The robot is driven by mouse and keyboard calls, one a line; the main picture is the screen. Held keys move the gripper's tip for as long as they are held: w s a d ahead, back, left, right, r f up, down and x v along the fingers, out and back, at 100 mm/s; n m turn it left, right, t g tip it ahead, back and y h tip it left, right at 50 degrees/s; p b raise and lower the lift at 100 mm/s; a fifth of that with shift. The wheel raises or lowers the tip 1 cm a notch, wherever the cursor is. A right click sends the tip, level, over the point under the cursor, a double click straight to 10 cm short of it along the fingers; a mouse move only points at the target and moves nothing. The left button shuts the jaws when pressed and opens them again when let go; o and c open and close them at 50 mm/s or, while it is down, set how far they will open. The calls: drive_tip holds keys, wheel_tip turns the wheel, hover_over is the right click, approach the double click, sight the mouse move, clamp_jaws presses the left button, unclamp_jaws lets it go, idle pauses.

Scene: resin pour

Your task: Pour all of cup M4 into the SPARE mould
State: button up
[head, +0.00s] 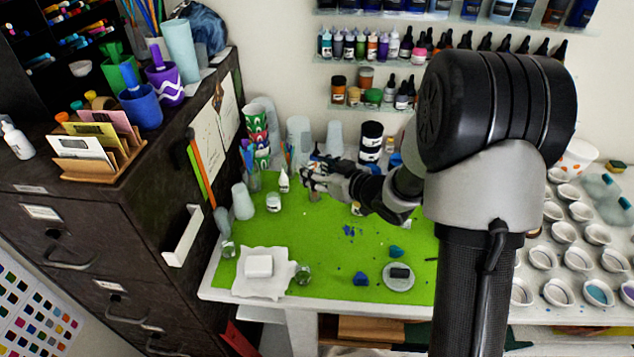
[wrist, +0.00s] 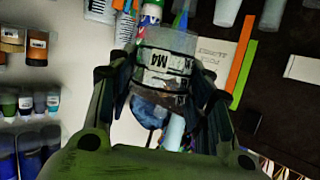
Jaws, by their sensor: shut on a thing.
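My gripper (head: 325,172) is over the back of the green mat, left of my arm's upper links. In the wrist view its two fingers (wrist: 163,92) are shut on a clear cup labelled M4 (wrist: 160,60). The label appears upside down there, and blue shows at the cup's lower end in that picture. The cup is hard to make out in the head view. Rows of white oval moulds (head: 563,232) stand at the right, some with blue inside. No SPARE label can be read, and my arm hides part of that side.
The green mat (head: 330,250) holds a white block (head: 258,266) on a white cloth, a round disc (head: 398,284) and blue pieces. Jars and stacked cups (head: 243,201) crowd its back and left. A dark cabinet (head: 110,220) stands at left; bottle shelves (head: 440,45) hang behind.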

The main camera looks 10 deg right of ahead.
drive_tip(key=shift+r, duration=0.8)
wheel_tip(320, 180, up, 5)
drive_tip(key=p, duration=0.4)
drive_tip(key=shift+s+f+m+t+h+b, duration=0.25)
drive_tip(key=shift+s+m+h+b, duration=0.15)
drive_tip(key=shift+m+h+b, duration=0.6)
drive_tip(key=shift+s+f+m+t+h+b, duration=0.1)
drive_tip(key=shift+s+m+t+h+b, duration=0.25)
drive_tip(key=shift+m+h+b, duration=0.6)
drive_tip(key=shift+s+f+m+t+h+b, duration=0.2)
drive_tip(key=shift+s+m+h+b, duration=0.4)
drive_tip(key=shift+h, duration=0.65)
drive_tip(key=shift+w, duration=0.15)
